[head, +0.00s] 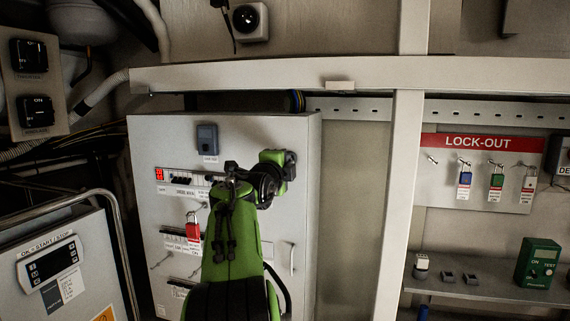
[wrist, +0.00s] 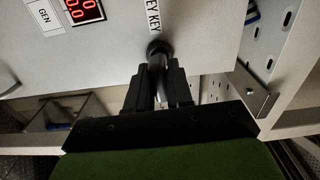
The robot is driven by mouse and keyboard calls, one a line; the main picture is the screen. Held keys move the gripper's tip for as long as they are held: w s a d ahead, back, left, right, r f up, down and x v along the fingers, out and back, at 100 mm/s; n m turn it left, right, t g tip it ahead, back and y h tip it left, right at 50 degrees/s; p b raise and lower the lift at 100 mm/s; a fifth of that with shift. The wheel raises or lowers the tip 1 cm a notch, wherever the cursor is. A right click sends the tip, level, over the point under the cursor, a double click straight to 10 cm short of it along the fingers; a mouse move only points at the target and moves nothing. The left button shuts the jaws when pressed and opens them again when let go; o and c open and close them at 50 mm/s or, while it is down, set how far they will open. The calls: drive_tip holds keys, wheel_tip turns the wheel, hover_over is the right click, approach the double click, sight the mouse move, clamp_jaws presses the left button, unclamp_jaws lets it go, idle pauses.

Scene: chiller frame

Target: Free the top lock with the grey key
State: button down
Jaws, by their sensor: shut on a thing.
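My gripper (wrist: 158,85) is shut on a dark, round-headed piece, which I take for the grey key (wrist: 158,48). A white label in the wrist view, partly cut off, ends in "EY KEY" just beyond it. My gripper (head: 231,172) also shows in the head view, in front of the grey cabinet's upper part, with the key not clear there. A dark grey lock box (head: 207,138) sits high on the cabinet door, above and left of my gripper, with a small label under it. I cannot tell whether the key touches a lock.
A red padlock (head: 193,231) hangs lower on the cabinet door (head: 150,140). A lock-out board (head: 450,170) with several hooks and padlocks is at the right, above a shelf (head: 480,291) holding a green tester (head: 538,263). A pale upright post (head: 400,190) stands between.

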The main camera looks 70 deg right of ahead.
drive_tip(key=shift+a, duration=0.15)
drive_tip(key=shift+d, duration=0.3)
idle(0.4)
drive_tip(key=c, duration=0.5)
unclamp_jaws()
drive_tip(key=shift+a+f+b, duration=0.1)
drive_tip(key=shift+a+b, duration=0.35)
drive_tip(key=shift+a, duration=0.05)
drive_tip(key=a+b, duration=0.1)
drive_tip(key=a, duration=0.1)
drive_tip(key=a+b, duration=0.1)
drive_tip(key=a, duration=0.1)
drive_tip(key=s+a+b, duration=0.1)
drive_tip(key=a, duration=0.1)
drive_tip(key=shift+b, duration=0.3)
